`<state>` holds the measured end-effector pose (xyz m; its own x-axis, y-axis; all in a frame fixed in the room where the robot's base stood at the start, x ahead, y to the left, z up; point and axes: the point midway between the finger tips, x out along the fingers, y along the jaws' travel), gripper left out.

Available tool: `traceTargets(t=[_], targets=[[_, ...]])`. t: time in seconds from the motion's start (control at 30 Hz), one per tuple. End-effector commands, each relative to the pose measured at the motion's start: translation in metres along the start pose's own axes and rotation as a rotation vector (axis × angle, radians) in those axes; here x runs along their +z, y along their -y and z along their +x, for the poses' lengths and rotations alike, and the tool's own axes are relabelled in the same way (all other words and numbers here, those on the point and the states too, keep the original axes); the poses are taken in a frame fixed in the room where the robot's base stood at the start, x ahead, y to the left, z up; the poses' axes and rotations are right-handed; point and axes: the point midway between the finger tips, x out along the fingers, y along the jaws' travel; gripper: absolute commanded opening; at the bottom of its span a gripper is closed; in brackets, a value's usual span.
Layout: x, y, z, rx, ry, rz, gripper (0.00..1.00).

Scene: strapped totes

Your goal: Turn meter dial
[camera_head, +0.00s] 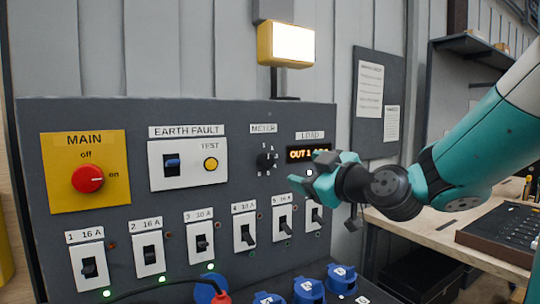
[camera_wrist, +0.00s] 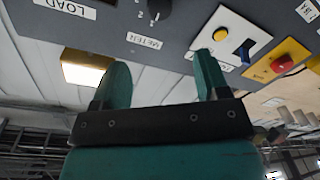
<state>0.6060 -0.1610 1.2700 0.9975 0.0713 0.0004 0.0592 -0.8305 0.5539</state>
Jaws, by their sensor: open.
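The meter dial (camera_head: 265,160) is a small black knob with number marks around it, under the METER label (camera_head: 263,129) on the dark grey panel. It shows at the top edge of the wrist view (camera_wrist: 158,9), partly cut off and upside down. My gripper (camera_head: 312,172) is open, with teal fingers, in front of the panel to the right of the dial and a little lower. In the wrist view the two fingers (camera_wrist: 162,66) stand apart with nothing between them, and the dial lies beyond their tips. The dial's exact pointer direction is too small to tell.
Beside the dial are the lit LOAD display (camera_head: 308,153) and the earth fault unit (camera_head: 188,163). A red main switch (camera_head: 88,179) is at left. Several breaker switches (camera_head: 244,233) line the panel below, with blue sockets (camera_head: 308,290) underneath. A workbench (camera_head: 435,232) stands at right.

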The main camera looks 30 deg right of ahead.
Motion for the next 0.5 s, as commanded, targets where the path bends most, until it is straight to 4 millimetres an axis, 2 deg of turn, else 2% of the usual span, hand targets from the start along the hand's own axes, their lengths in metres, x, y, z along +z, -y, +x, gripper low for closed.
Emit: traceTargets(t=[0.1, 0.5], targets=[[-0.006, -0.001, 0.029, -0.01, -0.002, 0.001, 0.68], [-0.004, -0.001, 0.113, -0.005, -0.001, 0.0, 0.68]])
